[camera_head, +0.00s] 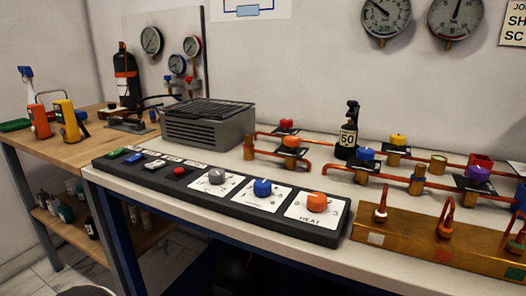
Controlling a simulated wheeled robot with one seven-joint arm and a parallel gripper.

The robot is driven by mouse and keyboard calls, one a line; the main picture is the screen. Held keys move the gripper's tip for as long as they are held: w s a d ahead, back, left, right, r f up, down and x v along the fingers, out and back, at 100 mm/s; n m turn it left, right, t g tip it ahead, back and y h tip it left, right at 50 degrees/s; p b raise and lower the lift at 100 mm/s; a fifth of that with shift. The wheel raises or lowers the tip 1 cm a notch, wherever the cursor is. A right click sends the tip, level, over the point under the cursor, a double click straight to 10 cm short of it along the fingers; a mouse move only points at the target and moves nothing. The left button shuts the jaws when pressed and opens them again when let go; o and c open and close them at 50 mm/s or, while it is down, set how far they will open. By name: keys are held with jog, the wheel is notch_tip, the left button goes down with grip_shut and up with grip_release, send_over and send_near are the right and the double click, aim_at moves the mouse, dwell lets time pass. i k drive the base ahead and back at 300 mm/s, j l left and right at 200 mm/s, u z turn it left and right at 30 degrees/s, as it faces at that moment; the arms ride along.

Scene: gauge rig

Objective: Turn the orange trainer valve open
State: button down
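An orange-capped valve (292,141) sits on the copper pipework at the back of the white bench, just right of the grey vented unit. A dark square plate lies under its cap, and the position of any mark on it is too small to read. A red-capped valve (286,124) stands just behind it. A separate orange knob (317,202) is on the black control panel, above the word HEAT. My gripper is not in view.
The black panel (165,188) with grey and blue knobs runs along the bench front. Blue (366,154), yellow (397,139) and purple (478,173) valves stand to the right. A dark bottle (349,139) marked 50 and a brass block (420,238) with hooked fittings are nearby.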

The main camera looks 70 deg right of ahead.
aim_at(291, 141)
jog(key=k+j+z, duration=0.1)
jog(key=j+z, duration=0.2)
jog(key=k+j+z, duration=0.15)
jog(key=j+z, duration=0.15)
jog(key=j, duration=0.15)
jog(key=l+z, duration=0.1)
jog(key=z, duration=0.35)
jog(key=l+z, duration=0.1)
jog(key=z, duration=0.3)
jog(key=i+l+z, duration=0.1)
jog(key=z, duration=0.35)
jog(key=i+z, duration=0.1)
jog(key=z, duration=0.35)
jog(key=l+z, duration=0.1)
jog(key=z, duration=0.3)
jog(key=i+z, duration=0.15)
jog(key=z, duration=0.3)
